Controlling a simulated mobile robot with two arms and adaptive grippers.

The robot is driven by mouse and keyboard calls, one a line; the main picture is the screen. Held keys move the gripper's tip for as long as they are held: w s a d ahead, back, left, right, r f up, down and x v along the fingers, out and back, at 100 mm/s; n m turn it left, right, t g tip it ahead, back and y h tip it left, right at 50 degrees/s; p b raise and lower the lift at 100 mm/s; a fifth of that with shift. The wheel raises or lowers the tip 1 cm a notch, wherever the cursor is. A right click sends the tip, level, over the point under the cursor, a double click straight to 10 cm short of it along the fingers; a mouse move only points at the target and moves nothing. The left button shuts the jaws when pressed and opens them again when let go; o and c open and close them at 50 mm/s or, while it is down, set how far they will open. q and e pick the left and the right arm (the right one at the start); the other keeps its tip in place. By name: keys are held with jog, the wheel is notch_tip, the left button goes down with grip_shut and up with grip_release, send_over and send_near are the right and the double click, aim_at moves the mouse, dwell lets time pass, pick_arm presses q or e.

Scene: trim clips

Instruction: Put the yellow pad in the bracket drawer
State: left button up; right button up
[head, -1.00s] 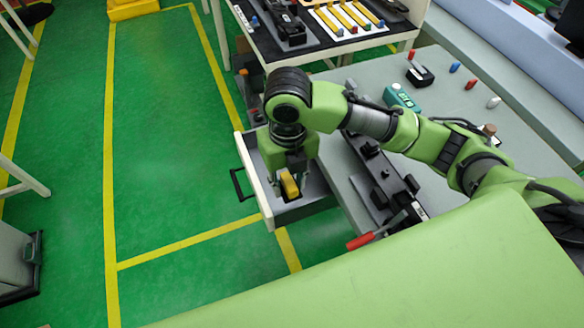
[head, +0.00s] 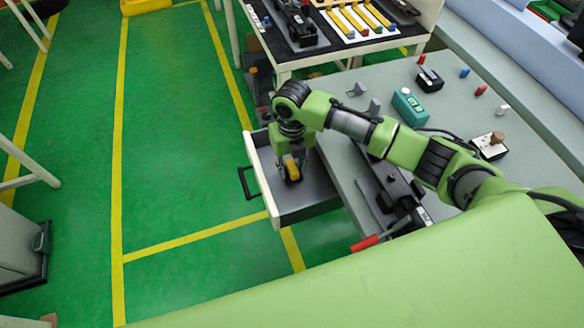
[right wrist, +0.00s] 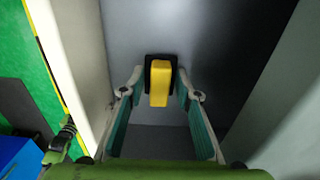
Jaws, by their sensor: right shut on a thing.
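The bracket drawer (head: 262,182) stands pulled out from the workbench, with a white front and a grey inside. The yellow pad (head: 292,170), a small block with a black part, is inside the drawer's outline. My right gripper (head: 289,162) points down into the drawer and is shut on the yellow pad. In the right wrist view the yellow pad (right wrist: 160,86) sits between the fingertips (right wrist: 160,78), over the bare grey drawer floor (right wrist: 150,138). I cannot tell whether the pad touches the floor. My left gripper is not in view.
The grey bench top (head: 385,85) beside the drawer holds a teal box (head: 409,107), a black device (head: 429,80) and small coloured pieces. A red-handled tool (head: 366,243) lies near the bench edge. Green floor is clear left of the drawer handle (head: 246,183).

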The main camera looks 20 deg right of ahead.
aim_at(292, 166)
jog(key=shift+f, duration=0.55)
jog(key=shift+f, duration=0.1)
jog(key=o, duration=1.1)
jog(key=shift+f, duration=0.1)
notch_tip(292, 166, up, 12)
jog(key=shift+r+b, duration=0.25)
jog(key=shift+b, duration=0.15)
